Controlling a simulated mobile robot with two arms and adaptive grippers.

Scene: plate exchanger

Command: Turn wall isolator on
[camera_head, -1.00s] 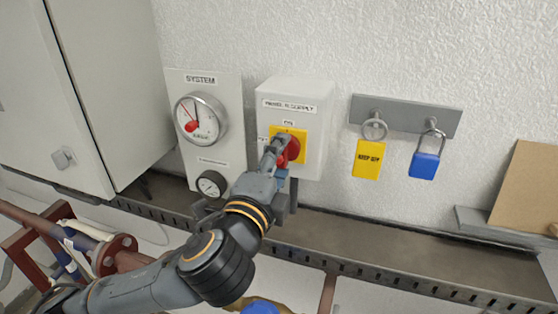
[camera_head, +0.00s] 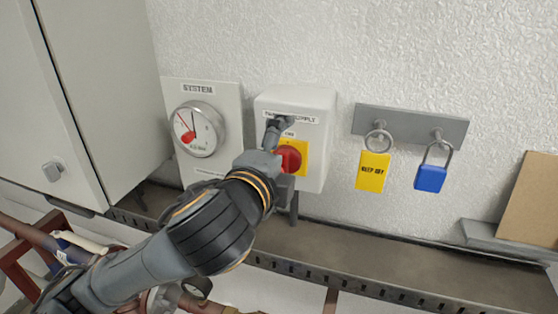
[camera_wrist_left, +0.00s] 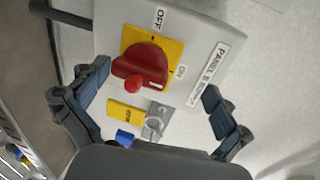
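The wall isolator is a white box (camera_head: 312,166) on the wall with a yellow plate and a red rotary knob (camera_head: 290,158). In the left wrist view the knob (camera_wrist_left: 140,68) is close, with OFF above it and ON to its right. Its raised bar seems to run roughly across the picture, toward the ON side, but the exact angle is hard to tell. My left gripper (camera_head: 284,165) is in front of the box. In the left wrist view its fingers (camera_wrist_left: 152,97) are spread wide on either side of the knob, apart from it and empty. My right gripper is not in view.
A gauge panel (camera_head: 229,148) and a grey cabinet (camera_head: 110,90) are left of the isolator. A rack (camera_head: 452,127) to its right holds a yellow tag (camera_head: 372,172) and a blue padlock (camera_head: 430,178). A metal tray (camera_head: 400,262) runs below.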

